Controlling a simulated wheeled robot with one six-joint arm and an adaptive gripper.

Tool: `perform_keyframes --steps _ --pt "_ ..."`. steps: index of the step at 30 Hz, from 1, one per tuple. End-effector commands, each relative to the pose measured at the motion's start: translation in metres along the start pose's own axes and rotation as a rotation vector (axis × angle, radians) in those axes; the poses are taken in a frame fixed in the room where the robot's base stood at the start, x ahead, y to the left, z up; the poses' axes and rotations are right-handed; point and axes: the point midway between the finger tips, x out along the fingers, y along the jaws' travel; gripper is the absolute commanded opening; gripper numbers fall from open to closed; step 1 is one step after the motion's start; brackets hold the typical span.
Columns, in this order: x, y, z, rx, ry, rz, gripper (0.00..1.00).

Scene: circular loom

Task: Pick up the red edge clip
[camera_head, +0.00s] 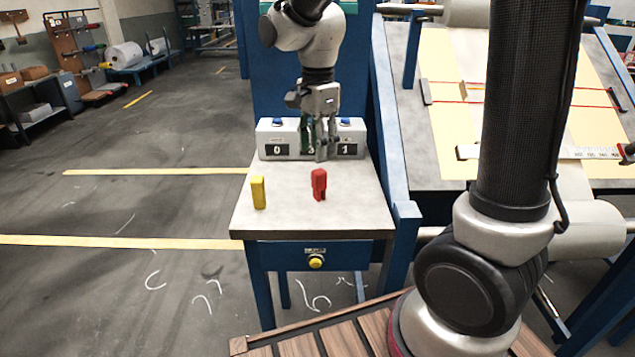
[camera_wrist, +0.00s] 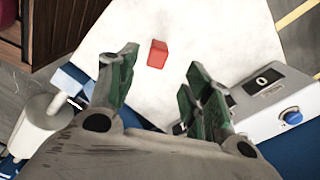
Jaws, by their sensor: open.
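The red edge clip (camera_head: 319,184) stands upright on the small grey-topped table (camera_head: 285,215), right of the table's middle. In the wrist view the red clip (camera_wrist: 157,53) shows from above, beyond the fingertips and between their lines. My gripper (camera_head: 318,150) is over the back part of the table, above and behind the clip. Its green-padded fingers (camera_wrist: 160,72) are spread apart with nothing between them. The clip is apart from the fingers.
A yellow clip-like block (camera_head: 258,192) stands left of the red clip. A white counter box (camera_head: 275,140) with number windows stands at the table's back, close to my gripper. A blue post borders the right side. The table's front is clear.

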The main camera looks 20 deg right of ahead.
Motion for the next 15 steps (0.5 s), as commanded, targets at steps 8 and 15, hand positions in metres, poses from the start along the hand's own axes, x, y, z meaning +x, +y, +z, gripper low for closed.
perform_keyframes --steps 8,15 --pt "0.027 0.001 0.0 0.029 0.001 0.003 0.5" --pt "0.064 0.004 -0.001 0.027 0.001 0.004 0.5"
